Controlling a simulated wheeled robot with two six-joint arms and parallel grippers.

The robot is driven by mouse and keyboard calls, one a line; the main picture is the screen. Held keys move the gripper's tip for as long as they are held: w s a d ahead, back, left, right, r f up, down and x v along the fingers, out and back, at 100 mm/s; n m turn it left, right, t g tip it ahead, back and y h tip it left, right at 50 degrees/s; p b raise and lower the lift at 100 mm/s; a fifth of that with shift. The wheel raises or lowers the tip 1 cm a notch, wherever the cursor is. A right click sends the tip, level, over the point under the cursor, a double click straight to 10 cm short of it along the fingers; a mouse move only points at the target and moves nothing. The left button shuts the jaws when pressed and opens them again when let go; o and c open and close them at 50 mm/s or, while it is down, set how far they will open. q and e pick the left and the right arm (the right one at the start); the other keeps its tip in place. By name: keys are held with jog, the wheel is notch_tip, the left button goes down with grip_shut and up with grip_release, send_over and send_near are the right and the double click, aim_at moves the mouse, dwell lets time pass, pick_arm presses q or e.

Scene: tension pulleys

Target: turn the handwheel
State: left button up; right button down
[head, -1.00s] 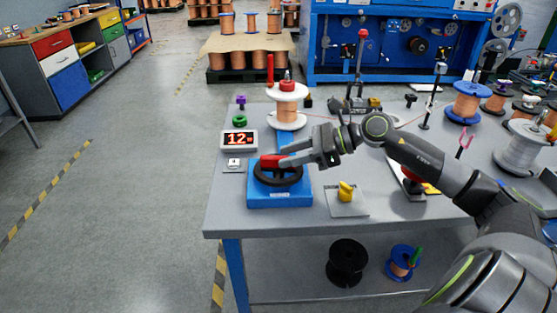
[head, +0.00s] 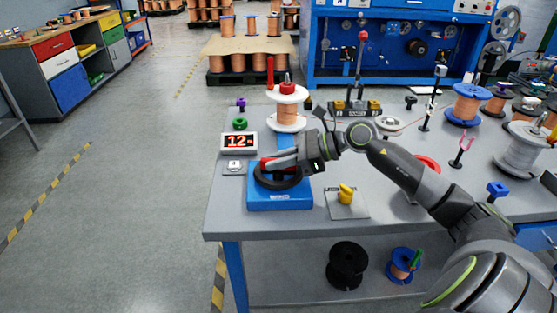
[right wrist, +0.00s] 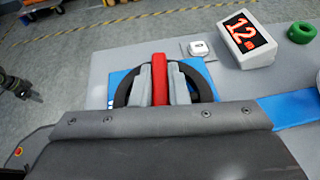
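The handwheel (head: 268,184) is a black ring on a blue base block (head: 280,200) at the table's front left. A red bar (right wrist: 159,82) lies across the wheel. My right gripper (head: 276,164) reaches in from the right at the wheel, and its fingers partly cover the bar in the head view. In the right wrist view its two grey fingers (right wrist: 159,92) press the bar from both sides. The wrist housing hides the near part of the wheel. A dark claw-like part at the wrist view's left edge seems to be my left gripper (right wrist: 22,88), too small to read.
A display (head: 239,142) reading 12 stands behind and left of the wheel. A white spool (head: 286,100) stands behind it, with a green ring (head: 240,123) nearby. A yellow knob (head: 346,193) on a plate sits to the right. Open floor lies left of the table.

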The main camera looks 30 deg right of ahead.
pick_arm(q)
jog(key=shift+r, duration=0.1)
pick_arm(e)
jog(key=shift+m+t+h, duration=0.3)
jog(key=shift+m+h, duration=0.1)
pick_arm(q)
jog(key=shift+a+f+p, duration=0.2)
jog(key=shift+f+p, duration=0.15)
jog(key=shift+f, duration=0.6)
pick_arm(e)
jog(key=shift+m+t+h, duration=0.3)
jog(key=shift+m, duration=0.1)
jog(key=c, duration=1.4)
grip_release()
